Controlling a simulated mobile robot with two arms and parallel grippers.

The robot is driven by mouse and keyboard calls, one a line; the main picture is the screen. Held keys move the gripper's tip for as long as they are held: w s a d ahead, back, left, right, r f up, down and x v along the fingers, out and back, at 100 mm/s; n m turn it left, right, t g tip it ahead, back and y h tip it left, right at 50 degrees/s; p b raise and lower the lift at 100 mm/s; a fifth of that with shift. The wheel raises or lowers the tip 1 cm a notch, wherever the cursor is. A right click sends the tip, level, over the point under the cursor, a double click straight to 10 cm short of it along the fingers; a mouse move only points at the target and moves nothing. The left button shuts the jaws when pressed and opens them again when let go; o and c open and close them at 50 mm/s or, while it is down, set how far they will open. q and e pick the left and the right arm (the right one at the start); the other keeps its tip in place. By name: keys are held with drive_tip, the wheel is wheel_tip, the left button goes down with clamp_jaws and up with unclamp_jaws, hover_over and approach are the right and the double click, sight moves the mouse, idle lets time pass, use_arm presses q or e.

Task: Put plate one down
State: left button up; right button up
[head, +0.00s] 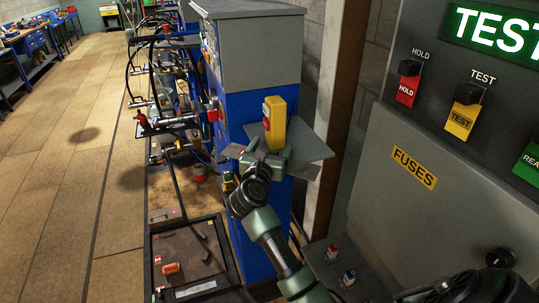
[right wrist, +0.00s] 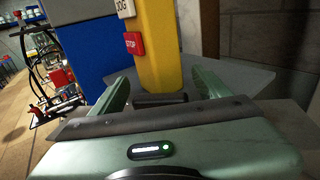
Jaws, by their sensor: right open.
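A flat grey plate (head: 312,146) juts out beside the blue cabinet; I cannot tell if it is plate one. It also shows in the right wrist view (right wrist: 232,82), behind the fingers. An upright yellow box (head: 277,122) with a red button stands at the plate; in the right wrist view the yellow box (right wrist: 160,50) shows a red STOP button. My right gripper (head: 269,152) is open, with one finger on each side of the yellow box's lower end. I cannot tell whether the fingers touch it. What supports the plate is hidden. My left gripper is not in view.
The blue cabinet (head: 262,195) with a grey top stands behind the gripper. A grey test panel (head: 420,130) with HOLD and TEST buttons fills the right side. A black tray (head: 205,240) with small parts lies lower left. The floor at left is mostly clear.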

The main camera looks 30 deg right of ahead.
clamp_jaws()
drive_tip(key=shift+r, duration=0.15)
wheel_tip(320, 180, up, 20)
drive_tip(key=b, duration=0.4)
idle(0.4)
